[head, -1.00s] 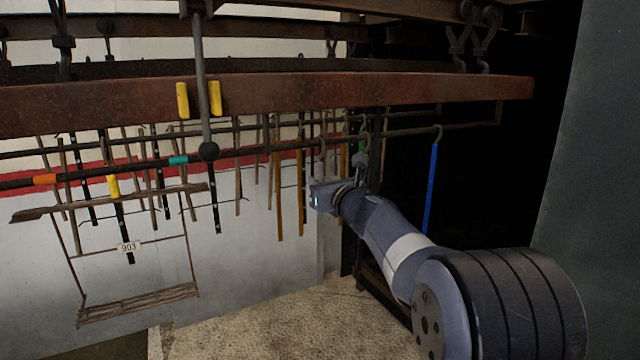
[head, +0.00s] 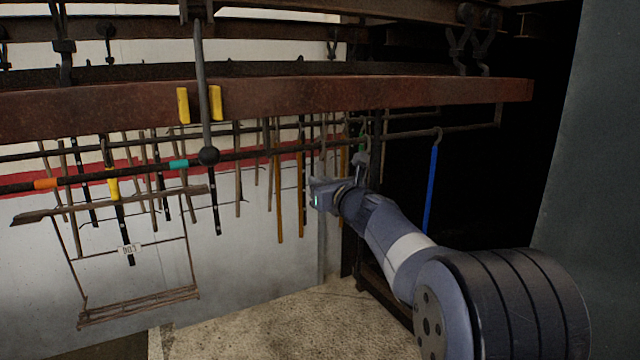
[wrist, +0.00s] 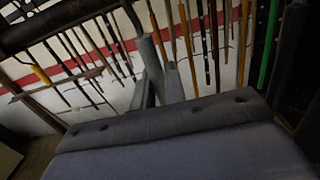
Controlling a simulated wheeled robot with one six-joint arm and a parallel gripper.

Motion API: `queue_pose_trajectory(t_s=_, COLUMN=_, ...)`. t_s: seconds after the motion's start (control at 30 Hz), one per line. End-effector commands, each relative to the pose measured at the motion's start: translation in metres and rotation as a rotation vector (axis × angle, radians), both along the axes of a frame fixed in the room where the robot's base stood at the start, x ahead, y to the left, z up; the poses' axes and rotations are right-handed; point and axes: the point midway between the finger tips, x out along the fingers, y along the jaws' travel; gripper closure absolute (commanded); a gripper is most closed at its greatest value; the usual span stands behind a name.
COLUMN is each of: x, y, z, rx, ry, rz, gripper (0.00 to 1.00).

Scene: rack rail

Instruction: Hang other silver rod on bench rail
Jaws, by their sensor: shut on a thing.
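My gripper (head: 318,180) is at the middle of the head view, just below the long dark rail (head: 260,150) with orange and teal bands. In the wrist view, my gripper (wrist: 158,85) is shut on a grey rod, the silver rod (wrist: 150,52), which stands up between the fingers. Its lower part is hidden by the gripper. In the head view the rod is thin and hard to make out against the wall. I cannot tell whether its top touches the rail, or which rail is the bench rail.
A blue rod (head: 431,190) hangs at the right. Several wooden and black rods hang behind and left of my gripper; a green rod (wrist: 268,45) is close on the right. A rusty beam (head: 300,98) crosses above. A wire rack (head: 137,300) hangs at the left.

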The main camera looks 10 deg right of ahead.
Motion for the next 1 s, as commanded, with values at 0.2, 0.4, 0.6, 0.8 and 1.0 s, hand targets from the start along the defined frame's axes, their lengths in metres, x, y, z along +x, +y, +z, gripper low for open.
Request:
queue_pose_trajectory(t_s=0.2, x=-0.001, y=-0.001, z=0.006, rx=0.000, ry=0.000, rz=0.000, gripper=1.00)
queue_pose_trajectory(t_s=0.4, x=-0.004, y=-0.001, z=0.010, rx=0.000, ry=-0.001, rz=0.000, gripper=1.00)
queue_pose_trajectory(t_s=0.6, x=-0.008, y=-0.003, z=0.017, rx=-0.002, ry=-0.002, rz=-0.001, gripper=1.00)
queue_pose_trajectory(t_s=0.8, x=-0.011, y=-0.004, z=0.019, rx=-0.001, ry=0.000, rz=0.000, gripper=1.00)
queue_pose_trajectory(t_s=1.0, x=-0.011, y=-0.004, z=0.018, rx=-0.001, ry=0.000, rz=0.000, gripper=1.00)
